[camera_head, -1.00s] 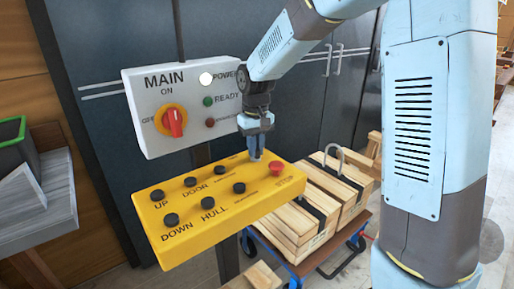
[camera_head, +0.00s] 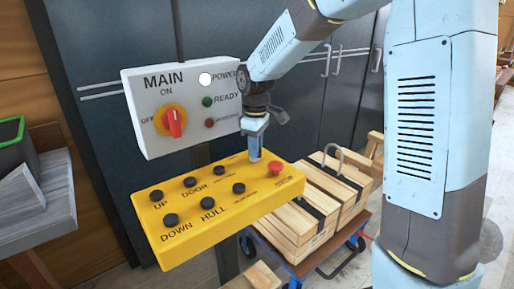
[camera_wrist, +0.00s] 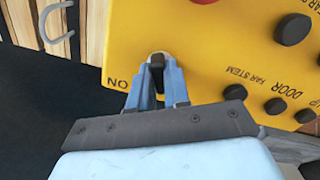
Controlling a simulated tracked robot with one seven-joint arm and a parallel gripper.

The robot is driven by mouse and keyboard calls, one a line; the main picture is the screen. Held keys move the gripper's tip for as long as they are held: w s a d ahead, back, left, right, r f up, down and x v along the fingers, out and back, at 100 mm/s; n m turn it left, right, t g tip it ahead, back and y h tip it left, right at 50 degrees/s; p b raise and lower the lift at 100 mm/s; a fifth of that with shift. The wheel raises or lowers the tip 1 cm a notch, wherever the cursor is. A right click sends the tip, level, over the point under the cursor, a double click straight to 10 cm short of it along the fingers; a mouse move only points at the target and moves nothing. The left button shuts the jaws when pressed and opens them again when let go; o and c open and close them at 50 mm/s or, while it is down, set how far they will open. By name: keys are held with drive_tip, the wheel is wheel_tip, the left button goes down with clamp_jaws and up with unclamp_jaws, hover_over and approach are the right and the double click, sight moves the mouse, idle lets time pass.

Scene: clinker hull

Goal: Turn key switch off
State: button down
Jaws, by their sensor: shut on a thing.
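The key switch (camera_wrist: 157,60) is at the edge of the yellow control panel, beside a printed "ON". Its dark key shows between my fingertips, with a pale round collar around it. My gripper (camera_wrist: 157,72) points down at the panel and is shut on the key. In the head view my gripper (camera_head: 254,155) stands at the back edge of the yellow panel (camera_head: 222,222), left of the red stop button. There it hides the key switch. The key's exact angle is hard to tell.
The red stop button (camera_head: 277,169) is close to the right of my gripper. Several black buttons fill the panel's left. A white MAIN box (camera_head: 180,140) with a red rotary switch (camera_head: 174,123) stands behind. Strapped timber (camera_head: 300,225) lies on a cart at right.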

drive_tip(key=shift+w+d, duration=0.15)
drive_tip(key=shift+d, duration=0.1)
drive_tip(key=c, duration=1.3)
unclamp_jaws()
drive_tip(key=shift+c, duration=0.2)
drive_tip(key=shift+o, duration=1.3)
drive_tip(key=shift+a, duration=0.1)
wheel_tip(320, 180, up, 14)
drive_tip(key=shift+f, duration=0.15)
